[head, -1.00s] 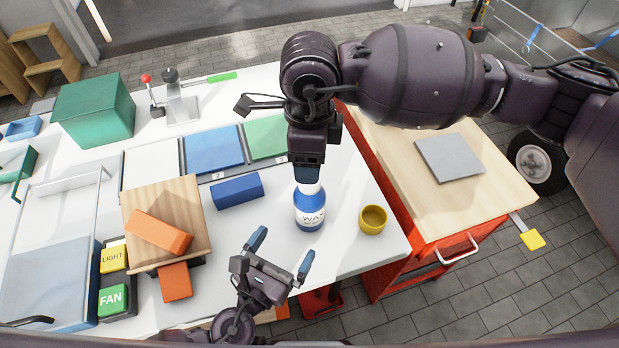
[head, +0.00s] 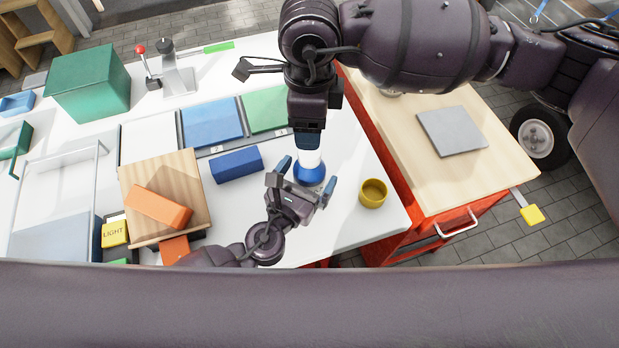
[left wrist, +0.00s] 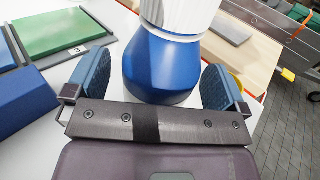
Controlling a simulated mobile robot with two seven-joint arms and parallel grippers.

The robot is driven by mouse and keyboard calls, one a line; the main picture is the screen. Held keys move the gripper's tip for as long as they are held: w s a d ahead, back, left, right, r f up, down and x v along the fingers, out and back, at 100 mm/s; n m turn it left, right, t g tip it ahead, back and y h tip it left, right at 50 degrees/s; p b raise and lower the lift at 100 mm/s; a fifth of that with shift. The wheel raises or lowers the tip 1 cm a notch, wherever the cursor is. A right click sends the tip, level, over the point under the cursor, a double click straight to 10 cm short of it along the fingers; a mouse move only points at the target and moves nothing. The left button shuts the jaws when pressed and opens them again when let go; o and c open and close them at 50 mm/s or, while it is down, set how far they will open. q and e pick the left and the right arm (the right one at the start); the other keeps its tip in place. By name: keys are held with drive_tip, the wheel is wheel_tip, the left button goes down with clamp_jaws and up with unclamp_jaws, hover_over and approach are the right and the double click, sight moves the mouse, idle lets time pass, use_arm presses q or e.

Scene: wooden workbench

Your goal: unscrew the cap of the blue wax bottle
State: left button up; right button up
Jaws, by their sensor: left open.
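The blue wax bottle (head: 308,173) stands upright on the white bench top, with a white upper part. In the left wrist view its blue lower body (left wrist: 160,68) fills the space between my left fingers. My left gripper (head: 307,178) is open and low around the bottle, one finger on each side, with visible gaps. My right gripper (head: 308,143) points down from above at the bottle's top. Its fingers show edge-on, so their opening cannot be told, and they hide the cap.
A yellow cup (head: 373,193) stands close to the right of the bottle. A blue block (head: 236,163) lies to its left, beside a wooden board (head: 190,175) with an orange block (head: 158,207). A red cart with a wooden top (head: 500,183) adjoins the bench at right.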

use_arm(q)
drive_tip(key=shift+w+d, duration=0.2)
drive_tip(key=shift+w, duration=0.2)
